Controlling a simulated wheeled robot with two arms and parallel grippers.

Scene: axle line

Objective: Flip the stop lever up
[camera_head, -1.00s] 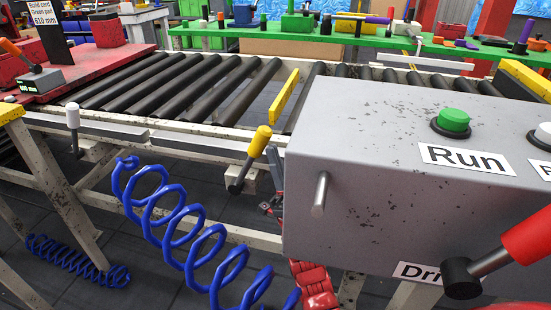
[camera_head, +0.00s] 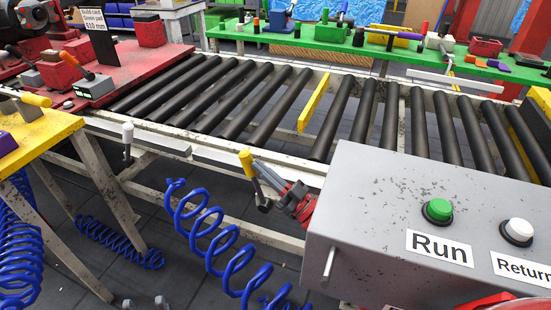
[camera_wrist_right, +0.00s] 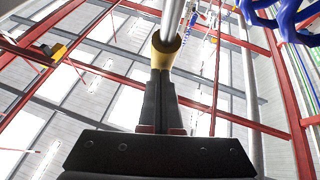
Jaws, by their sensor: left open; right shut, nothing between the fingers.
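The stop lever, taken as the one with the yellow handle (camera_head: 246,160), is on the conveyor's near side. My right gripper (camera_head: 268,176), on a red arm, is close to the lever's right side. In the right wrist view the shut black fingers (camera_wrist_right: 162,80) point at the yellow handle (camera_wrist_right: 166,48), with its metal rod beyond. The fingers hold nothing; I cannot tell whether they touch the handle. A yellow bar (camera_head: 314,103) stands across the rollers. My left gripper is not seen.
A grey control box (camera_head: 385,200) with Run and Return buttons stands right of the lever. A blue coiled hose (camera_head: 205,235) hangs below and left. A white-handled lever (camera_head: 127,132) stands further left. A yellow table (camera_head: 45,130) is at the left edge.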

